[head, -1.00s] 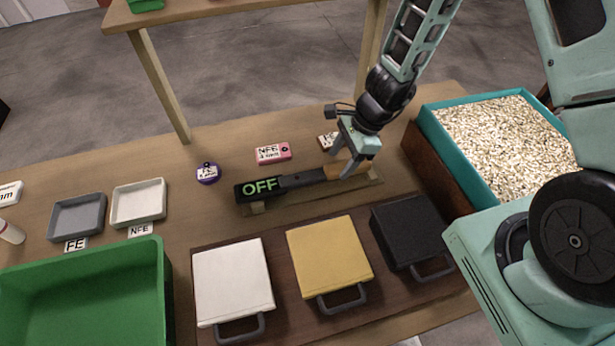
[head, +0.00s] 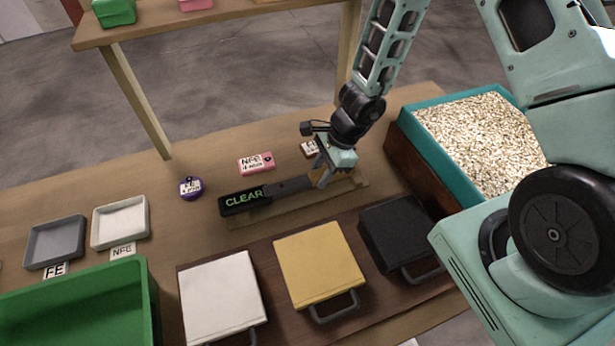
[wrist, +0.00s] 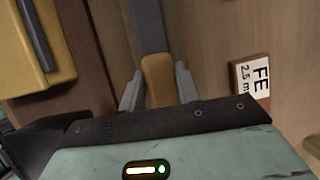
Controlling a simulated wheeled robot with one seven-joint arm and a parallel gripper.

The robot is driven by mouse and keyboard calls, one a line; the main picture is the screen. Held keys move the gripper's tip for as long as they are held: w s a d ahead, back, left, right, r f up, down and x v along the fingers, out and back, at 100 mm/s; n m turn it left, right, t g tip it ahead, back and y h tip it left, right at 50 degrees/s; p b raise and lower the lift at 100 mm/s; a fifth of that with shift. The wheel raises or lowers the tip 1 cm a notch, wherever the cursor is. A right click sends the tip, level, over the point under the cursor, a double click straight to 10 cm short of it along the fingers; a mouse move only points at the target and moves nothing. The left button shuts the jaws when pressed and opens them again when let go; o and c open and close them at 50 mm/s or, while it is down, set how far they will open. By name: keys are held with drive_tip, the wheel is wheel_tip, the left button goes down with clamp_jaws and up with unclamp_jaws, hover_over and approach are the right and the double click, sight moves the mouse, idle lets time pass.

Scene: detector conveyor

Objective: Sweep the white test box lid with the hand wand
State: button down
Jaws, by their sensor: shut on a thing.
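The hand wand (head: 265,194) is black with a green lit "CLEAR" on its head. My gripper (head: 324,178) is shut on its brown grip, which shows between the fingers in the wrist view (wrist: 158,80). The wand is at its wooden rest (head: 345,190); I cannot tell whether it touches the rest or is just above it. The white test box (head: 222,293) stands at the front left of the dark board, its lid shut and its grey handle toward the front. The wand's head is behind the white box, apart from its lid.
A yellow box (head: 318,262) and a black box (head: 397,232) stand right of the white one. Behind the wand are a purple puck (head: 191,188) and a pink NFE block (head: 256,164). A green bin (head: 80,305), two small trays and a teal grain tub (head: 425,140) flank them.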

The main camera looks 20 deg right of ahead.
wheel_tip(320, 180, up, 10)
drive_tip(key=p, duration=0.2)
drive_tip(key=shift+p, duration=0.4)
